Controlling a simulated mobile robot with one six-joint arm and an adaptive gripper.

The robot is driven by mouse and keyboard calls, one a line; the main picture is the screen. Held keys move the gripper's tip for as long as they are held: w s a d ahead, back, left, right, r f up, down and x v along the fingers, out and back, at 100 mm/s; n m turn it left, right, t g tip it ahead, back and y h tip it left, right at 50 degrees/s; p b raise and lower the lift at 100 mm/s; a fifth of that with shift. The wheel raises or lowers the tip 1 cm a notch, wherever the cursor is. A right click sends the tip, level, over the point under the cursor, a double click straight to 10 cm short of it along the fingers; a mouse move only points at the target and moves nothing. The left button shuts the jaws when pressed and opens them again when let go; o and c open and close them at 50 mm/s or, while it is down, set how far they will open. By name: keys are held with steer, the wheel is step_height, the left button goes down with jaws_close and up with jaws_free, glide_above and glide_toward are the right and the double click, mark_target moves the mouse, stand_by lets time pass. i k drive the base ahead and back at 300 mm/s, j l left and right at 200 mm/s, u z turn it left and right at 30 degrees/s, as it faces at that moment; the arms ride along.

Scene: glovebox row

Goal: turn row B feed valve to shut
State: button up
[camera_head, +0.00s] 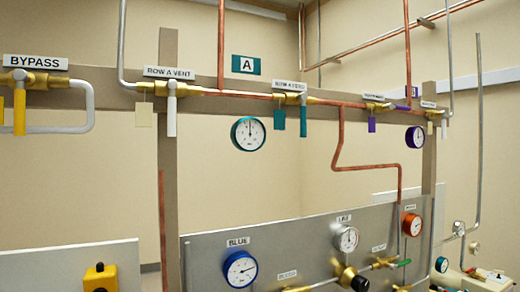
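A brass valve (378,106) sits on the upper copper pipe at the right. Its small label (373,97) is too blurred to read with certainty. A purple tag (372,125) hangs below it. A purple lever (402,107) appears to lie along the pipe to its right. A purple sign (414,91) just behind is partly hidden by a vertical pipe, and a purple-rimmed gauge (415,137) hangs below. These purple markings set it apart from the teal-tagged row A feed valve (289,98). My gripper is not in view.
The row A vent valve (172,89) and the bypass valve (20,80) with yellow handle are on the left. A bent copper pipe (341,140) drops below the rail. A grey panel (300,240) with gauges and valves stands below.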

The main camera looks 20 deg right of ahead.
mark_target(389, 106)
steer(key=z, duration=1.6)
